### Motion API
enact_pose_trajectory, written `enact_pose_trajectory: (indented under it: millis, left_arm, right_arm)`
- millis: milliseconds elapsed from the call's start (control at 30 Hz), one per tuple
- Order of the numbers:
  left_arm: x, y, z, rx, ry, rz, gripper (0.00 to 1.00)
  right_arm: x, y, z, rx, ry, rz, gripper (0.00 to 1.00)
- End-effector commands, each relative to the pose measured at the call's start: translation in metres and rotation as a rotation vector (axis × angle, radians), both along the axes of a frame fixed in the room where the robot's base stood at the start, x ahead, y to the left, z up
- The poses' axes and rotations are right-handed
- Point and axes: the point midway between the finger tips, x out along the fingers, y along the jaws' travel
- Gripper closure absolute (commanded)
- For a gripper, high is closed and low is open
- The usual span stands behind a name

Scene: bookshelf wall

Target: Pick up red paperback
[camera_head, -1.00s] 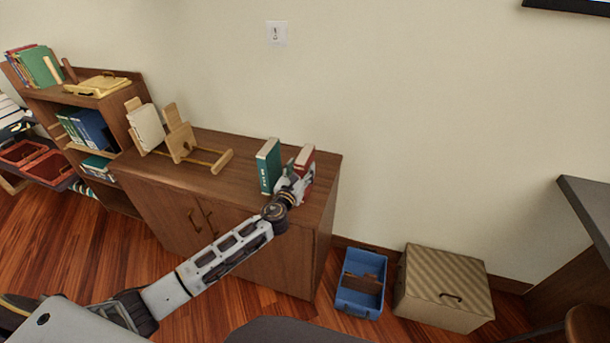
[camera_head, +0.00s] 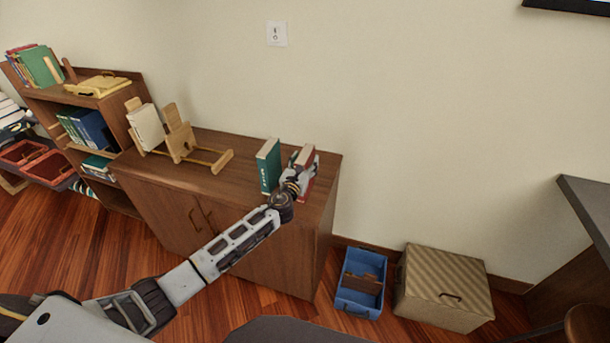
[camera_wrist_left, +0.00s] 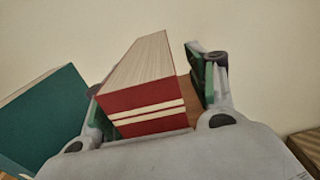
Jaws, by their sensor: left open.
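The red paperback (camera_head: 306,157) stands upright near the right end of the low wooden cabinet. In the left wrist view the red paperback (camera_wrist_left: 146,112) shows its red spine with two pale stripes and its page edges. My left gripper (camera_head: 304,170) is at the book. In the left wrist view the open fingers of my left gripper (camera_wrist_left: 150,95) stand on either side of the book, with a visible gap at the right finger. Whether the left finger touches the book I cannot tell. My right gripper is not in view.
A green book (camera_head: 268,166) stands just left of the red one, close to my left finger in the wrist view (camera_wrist_left: 42,118). A wooden book stand (camera_head: 182,140) is further left on the cabinet top (camera_head: 225,150). A blue bin (camera_head: 350,299) and a striped box (camera_head: 445,285) are on the floor at right.

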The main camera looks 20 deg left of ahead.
Motion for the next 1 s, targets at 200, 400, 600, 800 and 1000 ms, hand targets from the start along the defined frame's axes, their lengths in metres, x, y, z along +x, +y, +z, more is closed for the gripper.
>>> enact_pose_trajectory:
  millis: [200, 400, 600, 800, 1000]
  left_arm:
    - [-0.0002, 0.0001, -0.0001, 0.0, 0.0, 0.0, 0.65]
    - [-0.0002, 0.0001, -0.0001, 0.0, 0.0, 0.0, 0.9]
    - [-0.0002, 0.0001, -0.0001, 0.0, 0.0, 0.0, 1.0]
    - [0.0004, 0.0001, 0.0026, 0.0, -0.004, 0.0, 1.0]
    - [0.0004, 0.0001, 0.0026, 0.0, -0.004, 0.0, 1.0]
  right_arm:
    - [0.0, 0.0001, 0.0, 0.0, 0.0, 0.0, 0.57]
    - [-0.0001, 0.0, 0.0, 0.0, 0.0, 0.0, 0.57]
    - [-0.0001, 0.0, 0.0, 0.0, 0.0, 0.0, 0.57]
    - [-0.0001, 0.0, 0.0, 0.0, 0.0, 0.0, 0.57]
    - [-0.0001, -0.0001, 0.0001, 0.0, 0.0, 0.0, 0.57]
